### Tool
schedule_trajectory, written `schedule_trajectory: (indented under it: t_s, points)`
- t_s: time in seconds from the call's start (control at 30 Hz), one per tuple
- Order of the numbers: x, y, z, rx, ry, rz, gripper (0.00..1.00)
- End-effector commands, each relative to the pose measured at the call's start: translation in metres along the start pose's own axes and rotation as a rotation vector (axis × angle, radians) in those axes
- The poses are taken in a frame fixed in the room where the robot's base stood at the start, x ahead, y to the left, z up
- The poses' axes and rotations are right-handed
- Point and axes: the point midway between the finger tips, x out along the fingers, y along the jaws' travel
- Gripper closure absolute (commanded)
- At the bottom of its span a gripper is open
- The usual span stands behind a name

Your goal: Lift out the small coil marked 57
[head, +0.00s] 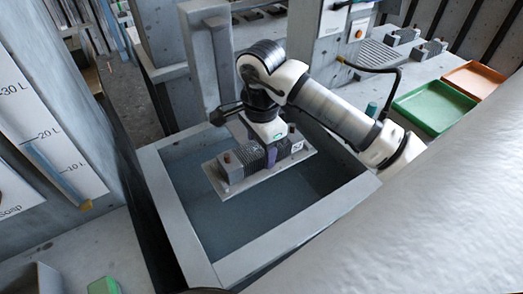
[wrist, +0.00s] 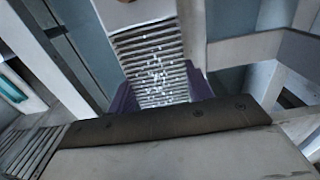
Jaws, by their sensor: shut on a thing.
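A grey plate (head: 262,178) carries a row of ribbed dark coils over the open grey housing (head: 193,232) in the head view. My gripper (head: 268,156), with purple fingers, points down onto the middle of this row. In the wrist view, my gripper (wrist: 160,95) is shut on a ribbed grey coil (wrist: 155,62) speckled with white. A white label (head: 297,147) sits at the right end of the row, but its marking is too small to read. I cannot tell whether the held coil is marked 57 or is clear of the plate.
The housing's raised rim (head: 328,214) surrounds the work area, with an upright grey post (head: 208,62) behind it. A green tray (head: 434,107) and an orange tray (head: 474,79) lie at the right, both looking empty. A graduated panel (head: 42,130) stands at the left.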

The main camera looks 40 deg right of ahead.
Motion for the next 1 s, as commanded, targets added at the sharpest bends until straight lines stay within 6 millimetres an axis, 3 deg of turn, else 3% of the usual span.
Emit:
schedule_trajectory:
  t_s: [0.33,0.53,0.67,1.0]
  points:
    - [-0.003,0.000,0.000,0.000,0.001,-0.001,0.85]
    - [-0.019,-0.001,-0.001,0.001,0.003,-0.003,0.86]
    - [-0.042,-0.001,-0.001,0.001,0.005,-0.003,0.86]
    - [-0.133,-0.001,0.000,0.003,0.005,-0.003,0.86]
